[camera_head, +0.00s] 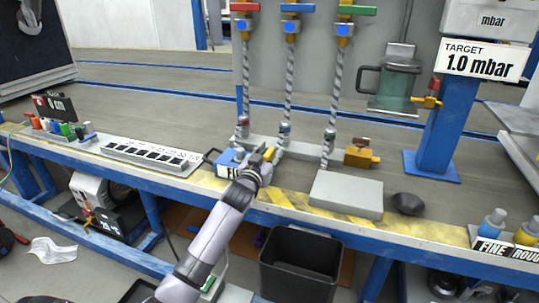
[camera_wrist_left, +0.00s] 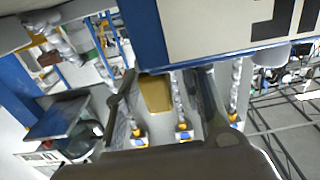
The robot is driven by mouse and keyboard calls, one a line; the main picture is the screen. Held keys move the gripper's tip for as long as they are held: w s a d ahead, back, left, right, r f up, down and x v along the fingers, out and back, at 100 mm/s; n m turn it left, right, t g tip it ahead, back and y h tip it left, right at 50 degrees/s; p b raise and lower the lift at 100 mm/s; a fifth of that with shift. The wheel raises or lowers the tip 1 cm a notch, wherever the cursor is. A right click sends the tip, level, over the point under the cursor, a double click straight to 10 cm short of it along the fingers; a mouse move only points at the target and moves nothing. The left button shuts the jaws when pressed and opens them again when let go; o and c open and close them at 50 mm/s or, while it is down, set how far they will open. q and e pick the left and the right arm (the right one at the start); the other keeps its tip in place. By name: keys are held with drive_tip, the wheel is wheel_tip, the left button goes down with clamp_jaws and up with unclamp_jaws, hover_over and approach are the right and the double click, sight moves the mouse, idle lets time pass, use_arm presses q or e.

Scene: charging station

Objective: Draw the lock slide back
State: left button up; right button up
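My left gripper (camera_head: 266,157) is at the bench's front edge, beside a blue block with a white label (camera_head: 228,165). In the left wrist view its dark fingers (camera_wrist_left: 165,95) stand apart, and a yellow-brass piece (camera_wrist_left: 155,92) shows between them. I cannot tell whether they touch it. The labelled blue block fills the top of that view (camera_wrist_left: 150,35). A brass fitting with a brown knob (camera_head: 362,155) is on the bench to the right of the gripper. I cannot tell which part is the lock slide; the gripper and arm hide some of this area. My right gripper is not in view.
Hoses with red, blue and green valve handles (camera_head: 290,60) rise behind the gripper. A grey box (camera_head: 346,194) lies to its right, beside a dark lump (camera_head: 407,203). A socket strip (camera_head: 150,155) is to the left. A black bin (camera_head: 300,262) stands below the bench.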

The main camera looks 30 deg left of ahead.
use_arm(q)
clamp_jaws()
idle(0.4)
idle(0.4)
